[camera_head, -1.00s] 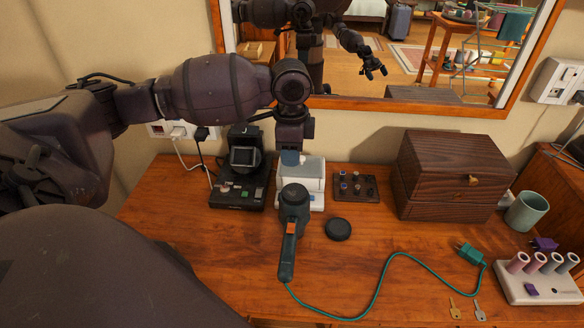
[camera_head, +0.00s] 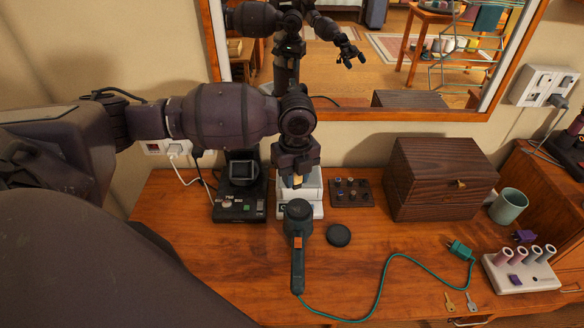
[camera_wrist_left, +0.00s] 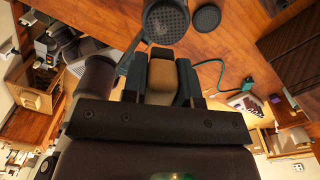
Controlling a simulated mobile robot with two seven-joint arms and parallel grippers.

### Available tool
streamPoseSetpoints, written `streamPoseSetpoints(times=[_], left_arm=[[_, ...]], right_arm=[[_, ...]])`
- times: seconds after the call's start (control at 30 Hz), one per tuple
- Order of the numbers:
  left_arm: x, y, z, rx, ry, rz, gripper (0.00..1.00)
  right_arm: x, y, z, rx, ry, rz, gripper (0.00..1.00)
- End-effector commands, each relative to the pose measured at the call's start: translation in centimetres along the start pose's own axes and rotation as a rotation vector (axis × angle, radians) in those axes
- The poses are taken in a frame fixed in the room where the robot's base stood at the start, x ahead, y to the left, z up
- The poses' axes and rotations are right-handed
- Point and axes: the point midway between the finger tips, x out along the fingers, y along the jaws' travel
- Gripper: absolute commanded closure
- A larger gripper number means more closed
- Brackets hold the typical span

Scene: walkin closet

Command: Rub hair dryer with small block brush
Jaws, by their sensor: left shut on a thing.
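The hair dryer (camera_head: 298,212) lies on the wooden table, a dark teal-grey body with an orange switch and a green cord. Its round, perforated end (camera_wrist_left: 165,20) shows at the top of the left wrist view. My left gripper (camera_head: 297,180) points down just behind the dryer's round end. It is shut on the small block brush (camera_wrist_left: 162,82), a tan-brown block between the fingers. In the head view the brush is mostly hidden by the fingers. The brush looks apart from the dryer. My right gripper is not directly in view.
A white device (camera_head: 313,190) stands close behind the dryer, with a black device (camera_head: 239,200) to its left. A round black disc (camera_head: 338,235) lies right of the dryer. A wooden box (camera_head: 440,178) stands at the right. The front left tabletop is clear.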

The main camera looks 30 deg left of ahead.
Motion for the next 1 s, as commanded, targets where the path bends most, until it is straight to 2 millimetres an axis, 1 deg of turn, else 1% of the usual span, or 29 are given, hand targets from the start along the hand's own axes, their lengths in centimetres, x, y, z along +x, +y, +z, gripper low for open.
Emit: streamPoseSetpoints(times=[0.1,0.2,0.4,0.53,0.67,0.77,0.93,1.0], left_arm=[[0.3,-0.1,0.1,0.148,-0.008,-0.005,0.95],[0.2,-0.2,0.2,0.254,-0.014,-0.013,0.95],[0.2,-0.3,0.2,0.390,-0.017,-0.019,0.95],[0.3,-0.4,0.3,0.426,-0.017,-0.019,0.95],[0.8,-0.3,0.4,0.433,-0.018,-0.020,0.95],[1.5,-0.3,0.5,0.434,-0.018,-0.020,0.95],[3.3,-0.3,0.9,0.439,-0.015,-0.016,0.95],[3.6,-0.3,1.1,0.441,-0.016,-0.017,0.95]], right_arm=[[0.1,0.0,-0.1,-0.001,0.003,0.000,0.00],[0.1,0.0,-0.1,0.000,0.003,0.000,0.00],[0.1,0.0,-0.1,-0.001,0.004,0.000,0.00],[0.1,0.1,0.0,-0.003,0.004,0.000,0.00],[0.5,0.1,0.4,-0.003,0.005,0.001,0.00],[0.9,0.0,1.1,-0.003,0.006,0.000,0.00],[2.1,-0.2,2.2,-0.004,0.012,-0.001,0.00],[2.4,-0.3,2.2,-0.006,0.017,-0.002,0.00]])
